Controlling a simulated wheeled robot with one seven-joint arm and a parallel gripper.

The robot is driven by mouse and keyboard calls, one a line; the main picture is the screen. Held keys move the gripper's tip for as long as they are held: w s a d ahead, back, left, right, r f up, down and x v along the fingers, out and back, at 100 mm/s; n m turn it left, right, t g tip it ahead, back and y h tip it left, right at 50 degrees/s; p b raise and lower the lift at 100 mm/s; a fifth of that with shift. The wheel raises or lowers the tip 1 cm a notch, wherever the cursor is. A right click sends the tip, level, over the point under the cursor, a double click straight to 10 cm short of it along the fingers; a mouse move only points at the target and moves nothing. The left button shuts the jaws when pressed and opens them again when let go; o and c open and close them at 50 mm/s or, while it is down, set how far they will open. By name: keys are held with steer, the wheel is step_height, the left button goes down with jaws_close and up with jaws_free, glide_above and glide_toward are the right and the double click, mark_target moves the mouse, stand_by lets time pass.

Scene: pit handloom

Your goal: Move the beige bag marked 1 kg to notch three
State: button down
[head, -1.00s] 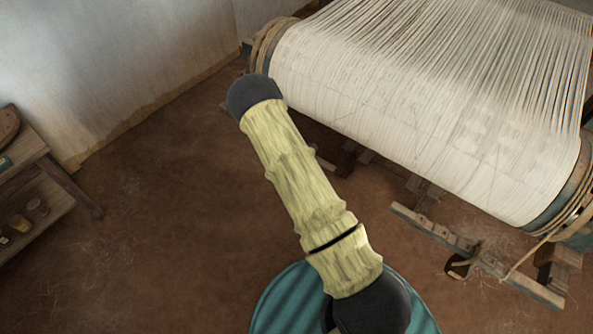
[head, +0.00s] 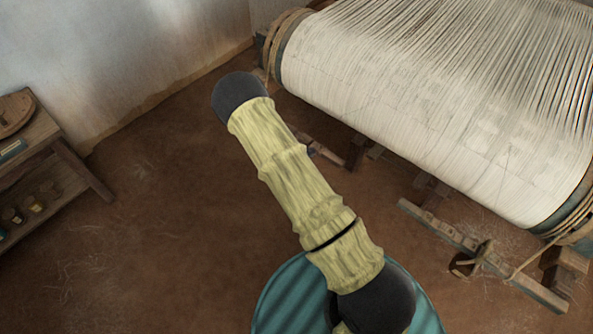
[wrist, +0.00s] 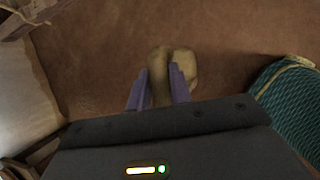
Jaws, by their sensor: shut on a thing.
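The beige bag (wrist: 179,68) shows in the wrist view between the two purple fingers of my gripper (wrist: 160,76). My gripper is shut on it and holds it over the brown floor. No mark can be read on the bag from here. In the head view my gripper and the bag are hidden. A wooden beam (head: 430,220) lies at the lower right of the head view, with a rope and a dark piece on it. I cannot make out numbered notches on it.
The loom with white warp threads (head: 420,90) fills the upper right of the head view. A wooden shelf (head: 45,140) with small jars stands at the left, near the pale wall (head: 110,50). The brown floor (head: 150,240) between them is mostly clear.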

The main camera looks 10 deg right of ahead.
steer(key=shift+s+a+r+p, duration=0.2)
steer(key=shift+s+a, duration=0.3)
steer(key=shift+a, duration=0.2)
steer(key=shift+s+a+r+p, duration=0.2)
steer(key=shift+s+a, duration=0.25)
steer(key=shift+a, duration=0.25)
steer(key=m, duration=0.2)
steer(key=d+m+g+h, duration=0.1)
steer(key=shift+s+d+m, duration=0.1)
steer(key=shift+d+m, duration=0.05)
steer(key=shift+m, duration=0.25)
steer(key=s+d+r+m+g, duration=0.1)
steer(key=r+m+g, duration=0.2)
steer(key=m, duration=0.7)
steer(key=s+d+r+m+g+y, duration=0.1)
steer(key=s+r+m+g, duration=0.1)
steer(key=m, duration=0.8)
steer(key=r+g, duration=0.1)
steer(key=g, duration=0.1)
steer(key=shift+s+d+m+g, duration=0.2)
steer(key=shift+d+m+g, duration=0.1)
steer(key=shift+d+g, duration=0.1)
steer(key=shift+w, duration=0.1)
